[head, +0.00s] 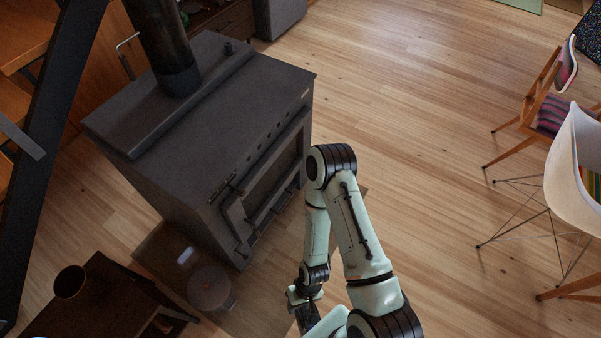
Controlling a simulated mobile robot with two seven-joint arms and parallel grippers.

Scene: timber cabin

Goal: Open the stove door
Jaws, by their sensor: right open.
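The dark grey stove (215,105) stands left of centre, with a flue pipe rising from its top. Its door (268,192) is on the front face, turned to the lower right, and looks shut. A dark handle (236,208) shows near the door's left edge. My right arm comes in from the bottom, bends at the elbow beside the stove and folds back down. My right gripper (302,308) is open, low in the picture, right of and apart from the stove; its fingertips are partly hidden. My left gripper is out of view.
A small dark table (95,305) stands at the lower left, and a round object (210,287) is on the floor beside the stove. Chairs (580,165) stand at the right. The wooden floor (420,120) between is clear.

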